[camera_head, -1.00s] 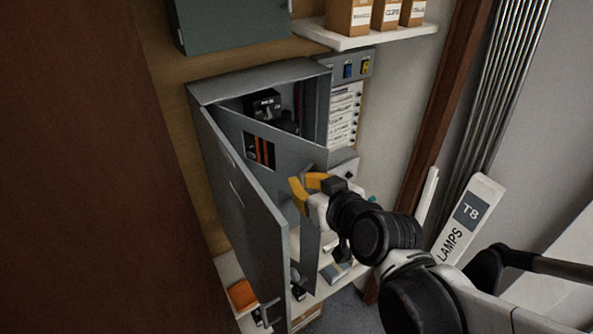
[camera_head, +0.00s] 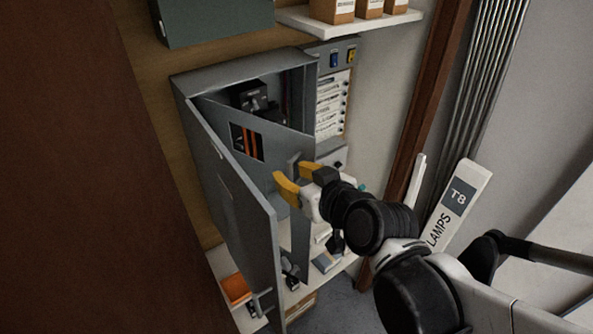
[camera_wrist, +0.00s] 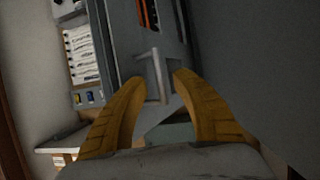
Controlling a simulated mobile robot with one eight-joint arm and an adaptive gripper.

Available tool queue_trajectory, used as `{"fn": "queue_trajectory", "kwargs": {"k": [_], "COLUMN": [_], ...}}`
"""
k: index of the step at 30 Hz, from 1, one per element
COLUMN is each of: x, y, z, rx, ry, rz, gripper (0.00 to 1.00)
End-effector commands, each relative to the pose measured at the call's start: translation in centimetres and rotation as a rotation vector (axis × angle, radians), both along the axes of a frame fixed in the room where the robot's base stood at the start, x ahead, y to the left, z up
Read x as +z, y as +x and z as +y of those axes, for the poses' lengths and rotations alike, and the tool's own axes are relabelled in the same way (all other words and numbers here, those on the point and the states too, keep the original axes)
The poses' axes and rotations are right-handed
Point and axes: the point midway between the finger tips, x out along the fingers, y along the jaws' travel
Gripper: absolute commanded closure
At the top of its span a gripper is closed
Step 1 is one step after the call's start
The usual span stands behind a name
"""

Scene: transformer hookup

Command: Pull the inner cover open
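The inner cover (camera_head: 225,121) is a grey panel with a cutout showing orange strips, inside the grey wall cabinet (camera_head: 245,64). It stands ajar, swung out at its right edge, with a dark gap above it. Its grey handle (camera_head: 293,166) is near that edge. My gripper (camera_head: 290,171) has yellow fingers, spread apart at the handle. In the wrist view the handle (camera_wrist: 155,72) shows between and just beyond the fingertips, with space on both sides. I cannot tell whether a finger touches it.
The cabinet's outer door (camera_head: 237,190) stands open at the left of the cover. A shelf with boxes (camera_head: 350,22) is above right. A lower shelf (camera_head: 222,262) holds an orange item. A lamp carton (camera_head: 458,205) leans at the right.

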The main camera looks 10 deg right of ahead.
Motion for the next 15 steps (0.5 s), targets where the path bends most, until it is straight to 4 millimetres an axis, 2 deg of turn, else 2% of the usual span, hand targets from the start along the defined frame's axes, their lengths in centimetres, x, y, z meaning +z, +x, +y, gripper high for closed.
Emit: {"fn": "queue_trajectory", "kwargs": {"k": [15], "x": [2.0], "y": [-4.9], "z": [-1.4], "rx": [-0.001], "ry": [0.001], "rz": [0.0], "gripper": [0.68]}}
